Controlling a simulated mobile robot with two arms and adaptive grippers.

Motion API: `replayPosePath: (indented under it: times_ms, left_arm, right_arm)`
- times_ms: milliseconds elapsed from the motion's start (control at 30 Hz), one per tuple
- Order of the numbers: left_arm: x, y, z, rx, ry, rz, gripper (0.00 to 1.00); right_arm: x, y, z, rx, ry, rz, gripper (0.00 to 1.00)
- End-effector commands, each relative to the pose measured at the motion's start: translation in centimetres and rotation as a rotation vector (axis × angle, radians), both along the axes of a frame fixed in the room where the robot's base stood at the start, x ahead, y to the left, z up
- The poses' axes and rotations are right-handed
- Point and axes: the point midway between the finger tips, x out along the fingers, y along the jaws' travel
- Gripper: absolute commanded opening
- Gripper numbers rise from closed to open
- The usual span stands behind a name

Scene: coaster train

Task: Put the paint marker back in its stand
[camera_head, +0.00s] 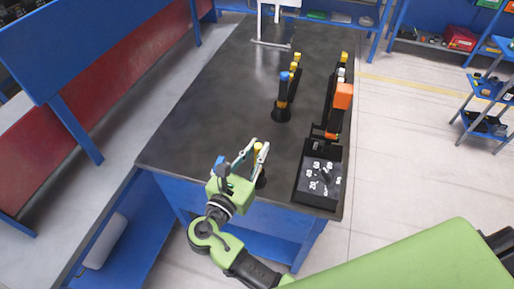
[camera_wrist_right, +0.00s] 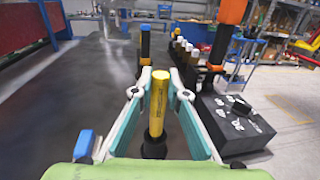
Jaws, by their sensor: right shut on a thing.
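My right gripper (camera_head: 259,145) is at the near end of the dark table, its fingers on either side of a yellow-topped paint marker (camera_head: 258,148). In the right wrist view the marker (camera_wrist_right: 158,104) stands upright between the fingertips (camera_wrist_right: 160,80), and the gripper is shut on it. A black round part (camera_wrist_right: 154,146) sits below the yellow body; I cannot tell if it is the marker's lower end or a holder. A black stand (camera_head: 281,114) farther up the table holds a blue-topped post. My left gripper is not in view.
A row of yellow- and white-topped pieces (camera_head: 341,73) runs along the right edge. The table's left half (camera_head: 210,120) is clear.

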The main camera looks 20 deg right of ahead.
Motion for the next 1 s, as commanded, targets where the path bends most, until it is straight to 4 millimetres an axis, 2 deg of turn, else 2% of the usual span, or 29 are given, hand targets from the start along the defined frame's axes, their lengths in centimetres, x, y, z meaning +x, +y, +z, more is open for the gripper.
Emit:
replayPosePath:
  times_ms: [1000]
  left_arm:
    - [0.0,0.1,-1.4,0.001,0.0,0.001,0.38]
  right_arm:
    - [0.0,0.0,-2.8,0.001,-0.001,0.0,0.0]
